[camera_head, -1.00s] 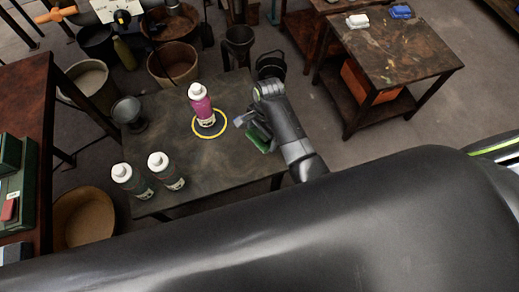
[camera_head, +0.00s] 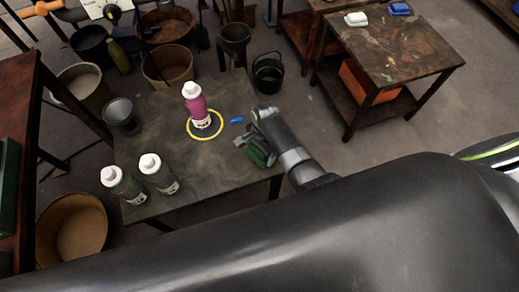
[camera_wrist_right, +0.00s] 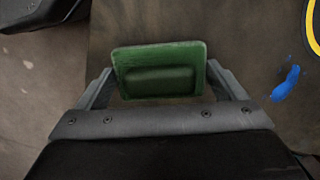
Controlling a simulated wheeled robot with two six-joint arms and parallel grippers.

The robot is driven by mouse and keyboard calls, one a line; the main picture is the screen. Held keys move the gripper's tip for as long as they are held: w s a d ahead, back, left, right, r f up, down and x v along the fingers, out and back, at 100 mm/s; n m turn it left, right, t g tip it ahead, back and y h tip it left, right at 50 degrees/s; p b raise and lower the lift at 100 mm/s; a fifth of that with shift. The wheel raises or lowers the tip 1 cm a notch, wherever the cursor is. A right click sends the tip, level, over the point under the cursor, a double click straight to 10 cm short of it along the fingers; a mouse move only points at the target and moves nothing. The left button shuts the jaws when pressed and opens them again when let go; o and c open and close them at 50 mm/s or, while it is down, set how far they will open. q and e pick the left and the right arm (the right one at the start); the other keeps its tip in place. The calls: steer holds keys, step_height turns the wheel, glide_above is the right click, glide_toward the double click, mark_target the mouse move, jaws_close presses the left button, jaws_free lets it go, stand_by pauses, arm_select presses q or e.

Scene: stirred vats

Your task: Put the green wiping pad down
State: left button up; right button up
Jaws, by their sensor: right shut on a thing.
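The green wiping pad (camera_wrist_right: 160,70) is between the two fingers of my right gripper (camera_wrist_right: 158,90) in the right wrist view, with its raised grip block facing the camera. In the head view my right gripper (camera_head: 252,147) is over the right side of the dark table (camera_head: 215,165), and the green pad (camera_head: 262,156) shows partly below it. The fingers are shut on the pad. I cannot tell whether the pad touches the table top. My left gripper is not in view.
A magenta bottle (camera_head: 195,101) stands inside a yellow ring (camera_head: 217,133) on the table. A blue mark (camera_head: 237,120) lies right of the ring. Two white-capped bottles (camera_head: 115,180) (camera_head: 155,170) stand at the front left. A side table (camera_head: 400,60) holds white and blue pads.

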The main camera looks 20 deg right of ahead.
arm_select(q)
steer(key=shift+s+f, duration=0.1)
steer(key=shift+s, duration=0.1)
arm_select(e)
steer(key=shift+f, duration=0.1)
steer(key=o, duration=0.8)
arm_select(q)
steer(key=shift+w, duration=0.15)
arm_select(e)
steer(key=shift+r, duration=0.2)
arm_select(q)
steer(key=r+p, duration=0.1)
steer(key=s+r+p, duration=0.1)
steer(key=p, duration=0.1)
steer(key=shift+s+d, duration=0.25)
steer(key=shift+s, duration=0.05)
arm_select(e)
steer(key=r, duration=0.4)
steer(key=d+r, duration=0.1)
steer(key=r, duration=0.6)
steer(key=shift+w+d+r, duration=0.2)
steer(key=shift+w+r, duration=0.1)
steer(key=shift+r, duration=0.1)
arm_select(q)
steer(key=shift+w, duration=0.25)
